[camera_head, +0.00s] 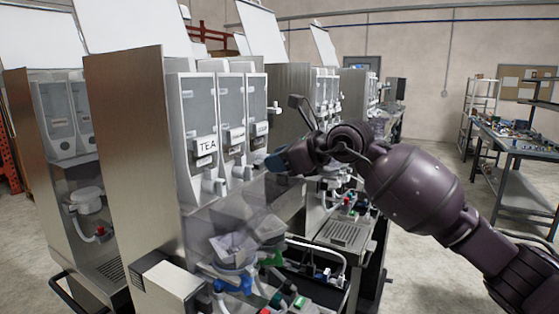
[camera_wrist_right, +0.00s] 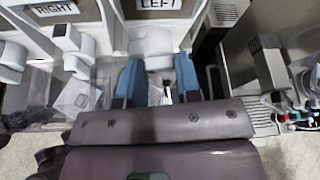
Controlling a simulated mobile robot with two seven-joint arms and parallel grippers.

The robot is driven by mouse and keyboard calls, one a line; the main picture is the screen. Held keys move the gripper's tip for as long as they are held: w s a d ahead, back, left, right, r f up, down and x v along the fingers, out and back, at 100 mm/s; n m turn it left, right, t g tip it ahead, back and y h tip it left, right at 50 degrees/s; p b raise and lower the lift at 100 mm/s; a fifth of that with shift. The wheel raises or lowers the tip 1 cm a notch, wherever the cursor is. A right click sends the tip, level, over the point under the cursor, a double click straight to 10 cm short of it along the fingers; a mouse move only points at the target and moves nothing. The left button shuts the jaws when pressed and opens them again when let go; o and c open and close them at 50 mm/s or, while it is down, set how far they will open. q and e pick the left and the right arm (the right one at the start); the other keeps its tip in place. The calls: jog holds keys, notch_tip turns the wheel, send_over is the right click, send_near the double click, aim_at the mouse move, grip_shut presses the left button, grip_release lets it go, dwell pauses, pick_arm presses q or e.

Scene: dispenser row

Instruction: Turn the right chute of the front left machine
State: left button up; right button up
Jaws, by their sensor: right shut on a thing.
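The front left machine (camera_head: 120,150) has a metal side and three tall clear canisters on its front. White chutes (camera_head: 217,186) hang below the canisters. My right gripper (camera_head: 272,165) is at the rightmost canister's lower front. In the right wrist view its blue fingers (camera_wrist_right: 158,80) are closed around a white chute (camera_wrist_right: 157,42), under a label (camera_wrist_right: 155,4) reading LEFT. Another white chute (camera_wrist_right: 73,42) is left of the fingers, near a label (camera_wrist_right: 55,8) reading RIGHT. The chute's outlet is partly hidden. My left gripper is not in view.
Clear panels and cups with a blue fitting (camera_head: 233,284) and green fitting (camera_head: 272,258) are below the chutes. More machines (camera_head: 325,95) stand behind to the right. A cluttered workbench (camera_head: 520,150) is at far right. Open floor lies between.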

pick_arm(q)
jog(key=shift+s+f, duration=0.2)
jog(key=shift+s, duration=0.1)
pick_arm(e)
jog(key=shift+w+d+m+g+y, duration=0.15)
jog(key=shift+m+g+y, duration=0.4)
jog(key=shift+m, duration=0.45)
jog(key=shift+w+m+g+y, duration=0.1)
jog(key=shift+m+g+y, duration=0.25)
jog(key=shift+m+g, duration=0.55)
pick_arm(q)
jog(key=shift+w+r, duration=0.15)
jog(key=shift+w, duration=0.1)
pick_arm(e)
jog(key=o, duration=0.9)
